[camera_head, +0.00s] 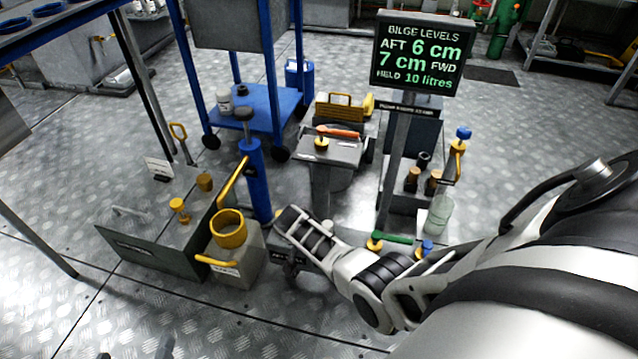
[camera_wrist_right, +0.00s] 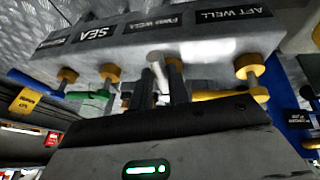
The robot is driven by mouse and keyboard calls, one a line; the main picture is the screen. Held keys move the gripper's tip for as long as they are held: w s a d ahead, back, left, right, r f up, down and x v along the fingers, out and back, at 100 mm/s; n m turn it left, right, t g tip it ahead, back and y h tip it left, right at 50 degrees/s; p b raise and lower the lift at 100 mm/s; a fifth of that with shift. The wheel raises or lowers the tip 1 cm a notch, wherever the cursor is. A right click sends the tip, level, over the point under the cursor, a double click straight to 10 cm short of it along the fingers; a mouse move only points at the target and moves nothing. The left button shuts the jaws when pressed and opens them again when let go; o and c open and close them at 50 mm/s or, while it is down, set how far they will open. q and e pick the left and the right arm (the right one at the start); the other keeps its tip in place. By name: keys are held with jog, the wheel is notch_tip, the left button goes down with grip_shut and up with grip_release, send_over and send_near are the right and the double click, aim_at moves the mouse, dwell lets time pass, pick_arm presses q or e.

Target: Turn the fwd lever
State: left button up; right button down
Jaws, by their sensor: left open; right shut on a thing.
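The valve block (camera_wrist_right: 215,45) crosses the top of the right wrist view, with labels SEA, FWD WELL and AFT WELL. Below the FWD WELL label, the fingers of my right gripper (camera_wrist_right: 167,88) are shut on the fwd lever (camera_wrist_right: 157,62), whose pale end shows by the fingers. The rest of this lever is mostly hidden. In the head view my right arm covers much of the valve block (camera_head: 290,255), and its fingertips are hidden. Only the tips of my left gripper (camera_head: 134,354) show at the bottom left edge, apart and empty.
A green lever (camera_wrist_right: 88,96) and a blue lever (camera_wrist_right: 35,85) lie left of my right gripper; a yellow lever (camera_wrist_right: 225,95) lies right. A bilge display (camera_head: 420,55) stands behind. A box with a yellow ring (camera_head: 228,230) stands left of the arm.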

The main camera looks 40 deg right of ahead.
jog(key=shift+a, duration=0.1)
jog(key=c, duration=1.4)
grip_release()
pick_arm(q)
jog(key=shift+f, duration=0.15)
pick_arm(e)
jog(key=shift+o, duration=0.3)
pick_arm(q)
jog(key=shift+a, duration=0.1)
pick_arm(e)
jog(key=shift+r, duration=0.1)
jog(key=shift+a+r+p, duration=0.1)
jog(key=shift+r+p, duration=0.2)
jog(key=shift+p, duration=0.05)
pick_arm(q)
jog(key=a+r+y+p, duration=0.1)
jog(key=p, duration=0.2)
jog(key=s+a+r+g+p, duration=0.1)
jog(key=p, duration=0.3)
jog(key=shift+s+a+r+n+y+p, duration=0.15)
jog(key=shift+a+r+n+y+p, duration=0.15)
jog(key=shift+a+y, duration=0.1)
pick_arm(e)
jog(key=v, duration=1.5)
